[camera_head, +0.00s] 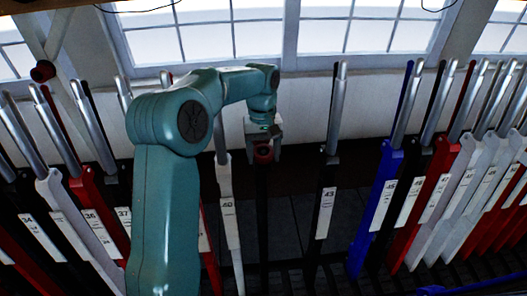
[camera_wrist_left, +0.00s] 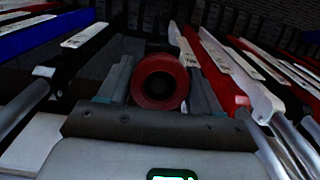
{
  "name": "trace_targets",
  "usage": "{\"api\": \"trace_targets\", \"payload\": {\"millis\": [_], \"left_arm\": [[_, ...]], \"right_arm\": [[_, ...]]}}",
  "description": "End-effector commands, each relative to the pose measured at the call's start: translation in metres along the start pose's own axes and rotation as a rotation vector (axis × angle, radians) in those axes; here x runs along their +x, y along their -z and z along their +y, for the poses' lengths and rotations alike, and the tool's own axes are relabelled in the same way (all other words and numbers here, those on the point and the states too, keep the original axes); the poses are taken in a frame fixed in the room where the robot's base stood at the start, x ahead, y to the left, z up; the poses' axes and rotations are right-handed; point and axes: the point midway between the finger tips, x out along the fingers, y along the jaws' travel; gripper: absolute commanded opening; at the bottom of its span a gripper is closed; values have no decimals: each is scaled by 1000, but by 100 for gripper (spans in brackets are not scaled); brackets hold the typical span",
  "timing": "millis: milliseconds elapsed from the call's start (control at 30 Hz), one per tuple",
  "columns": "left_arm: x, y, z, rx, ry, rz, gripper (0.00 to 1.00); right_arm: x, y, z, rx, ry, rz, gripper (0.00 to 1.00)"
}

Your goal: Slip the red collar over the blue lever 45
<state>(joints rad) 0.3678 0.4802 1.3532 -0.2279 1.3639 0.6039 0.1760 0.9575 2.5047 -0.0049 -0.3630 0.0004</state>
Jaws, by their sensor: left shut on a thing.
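My left gripper (camera_head: 263,141) is shut on the red collar (camera_head: 263,149), held in the air between levers 40 and 43. The collar is a short red ring with a dark hole. In the left wrist view the collar (camera_wrist_left: 158,64) sits between the two grey fingers of the gripper (camera_wrist_left: 158,84), its opening facing the camera. The blue lever 45 (camera_head: 376,205) stands to the right of the gripper, tilted, with a white label and a bare silver handle (camera_head: 405,103). The collar is well apart from it. A blue lever also shows at upper left in the left wrist view (camera_wrist_left: 45,36). My right gripper is out of view.
Black lever 43 (camera_head: 321,220) stands between the collar and the blue lever. White lever 40 (camera_head: 231,215) is just left of the gripper. Black, red and white levers crowd the right of lever 45. A red round piece (camera_head: 43,71) shows at far left.

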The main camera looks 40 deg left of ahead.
Motion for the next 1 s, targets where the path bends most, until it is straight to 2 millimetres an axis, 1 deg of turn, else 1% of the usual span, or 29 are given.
{"api": "trace_targets", "payload": {"millis": [200, 467, 500, 567, 600, 767, 800, 833, 1000], "left_arm": [[7, 2, 0, 0, 0, 0, 37], [7, 2, 0, 0, 0, 0, 37], [7, 2, 0, 0, 0, 0, 71], [7, 2, 0, 0, 0, 0, 90], [7, 2, 0, 0, 0, 0, 94], [7, 2, 0, 0, 0, 0, 94], [7, 2, 0, 0, 0, 0, 97], [7, 1, 0, 0, 0, 0, 98], [7, 1, 0, 0, 0, 0, 98]], "right_arm": [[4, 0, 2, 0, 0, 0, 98], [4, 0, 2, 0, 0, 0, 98], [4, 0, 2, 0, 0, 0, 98], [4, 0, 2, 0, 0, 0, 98], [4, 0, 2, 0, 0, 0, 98], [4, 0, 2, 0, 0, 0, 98], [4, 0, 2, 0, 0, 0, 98], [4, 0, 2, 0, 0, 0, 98], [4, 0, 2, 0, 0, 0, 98]]}}
